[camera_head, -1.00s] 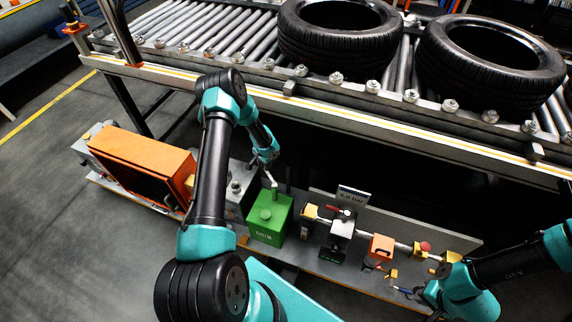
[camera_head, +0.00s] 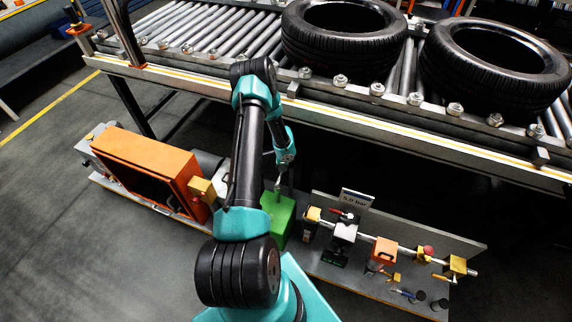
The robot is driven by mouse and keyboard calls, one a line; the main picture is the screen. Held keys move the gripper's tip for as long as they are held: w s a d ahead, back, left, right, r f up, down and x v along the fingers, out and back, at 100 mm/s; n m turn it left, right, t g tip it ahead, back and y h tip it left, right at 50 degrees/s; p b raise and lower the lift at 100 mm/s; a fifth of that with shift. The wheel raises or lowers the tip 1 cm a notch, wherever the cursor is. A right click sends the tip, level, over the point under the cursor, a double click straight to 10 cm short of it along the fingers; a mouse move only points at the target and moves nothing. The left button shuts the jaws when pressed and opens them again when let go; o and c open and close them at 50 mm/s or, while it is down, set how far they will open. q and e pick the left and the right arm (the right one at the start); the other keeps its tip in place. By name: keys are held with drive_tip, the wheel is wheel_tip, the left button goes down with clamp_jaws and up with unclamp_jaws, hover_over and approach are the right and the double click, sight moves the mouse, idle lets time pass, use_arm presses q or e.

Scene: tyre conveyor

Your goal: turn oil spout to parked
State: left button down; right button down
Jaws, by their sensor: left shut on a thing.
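The green oil box (camera_head: 279,216) stands on the grey base plate under the conveyor, partly hidden behind my left arm. A thin metal spout (camera_head: 278,187) shows at its top. My left gripper (camera_head: 281,178) comes down from above the box and is shut on the spout. The fingertips are small and dark here, so the exact grip is hard to see. The spout's full direction is hidden. My right gripper is out of view.
An orange cabinet (camera_head: 146,165) stands left of the green box. To the right are a red-handled valve unit under a "5.0 bar" sign (camera_head: 356,199), an orange block (camera_head: 384,251) and yellow fittings. The roller conveyor (camera_head: 190,22) with two tyres (camera_head: 345,38) runs above.

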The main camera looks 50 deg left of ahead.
use_arm(q)
drive_tip(key=shift+w+d+m, duration=0.15)
drive_tip(key=shift+d+m, duration=0.05)
drive_tip(key=shift+m, duration=0.1)
drive_tip(key=c, duration=0.8)
unclamp_jaws()
drive_tip(key=shift+o, duration=0.2)
wheel_tip(320, 180, up, 18)
drive_tip(key=shift+f, duration=0.25)
